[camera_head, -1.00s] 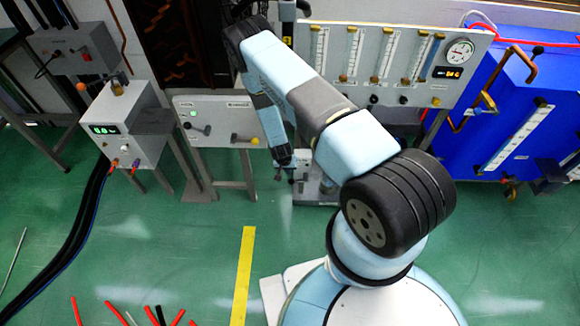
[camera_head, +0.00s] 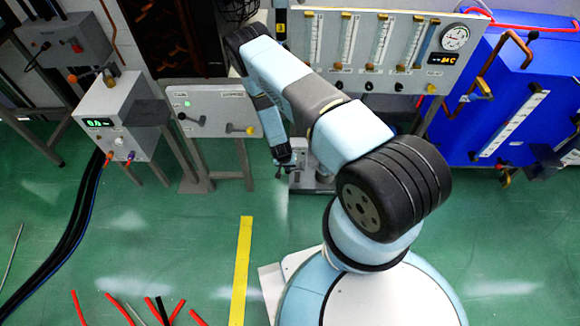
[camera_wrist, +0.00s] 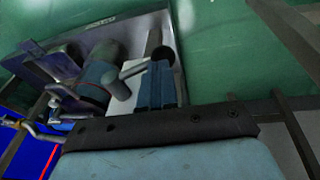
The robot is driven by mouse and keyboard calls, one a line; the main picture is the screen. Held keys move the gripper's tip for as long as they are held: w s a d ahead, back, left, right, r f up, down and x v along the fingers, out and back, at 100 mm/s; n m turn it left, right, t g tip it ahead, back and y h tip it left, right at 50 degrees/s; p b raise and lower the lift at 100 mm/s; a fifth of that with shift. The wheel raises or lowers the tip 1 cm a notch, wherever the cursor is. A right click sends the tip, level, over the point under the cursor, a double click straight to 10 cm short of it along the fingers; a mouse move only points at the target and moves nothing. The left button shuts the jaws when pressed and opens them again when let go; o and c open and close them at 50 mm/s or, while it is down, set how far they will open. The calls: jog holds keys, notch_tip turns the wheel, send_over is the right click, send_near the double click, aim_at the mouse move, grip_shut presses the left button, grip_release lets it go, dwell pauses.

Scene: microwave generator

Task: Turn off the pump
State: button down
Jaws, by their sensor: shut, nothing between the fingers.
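The pump appears to be the grey unit (camera_head: 308,178) on a low base on the floor, behind my arm. In the wrist view it is a cylindrical body (camera_wrist: 98,72) with a blue part, on a grey plate (camera_wrist: 185,70). A pale grey lever (camera_wrist: 128,73) sticks out beside it. My gripper (camera_head: 284,162) points down just left of the unit. In the wrist view its blue fingers (camera_wrist: 157,75) are together, empty, close beside the lever's end. I cannot tell if they touch it.
A panel (camera_head: 210,96) with a black and a yellow handle stands left of my gripper. A grey box (camera_head: 120,108) with a display stands further left. A flowmeter panel (camera_head: 330,50) and a blue tank (camera_head: 520,100) stand behind and right. The green floor in front is mostly clear.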

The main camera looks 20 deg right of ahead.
jog(key=shift+s+a+f, duration=0.1)
jog(key=shift+s+f, duration=0.05)
jog(key=shift+f, duration=0.6)
jog(key=shift+w+a+r, duration=0.25)
jog(key=shift+r, duration=0.05)
jog(key=w+a+v, duration=0.2)
jog(key=v, duration=1.1)
jog(key=shift+f, duration=0.1)
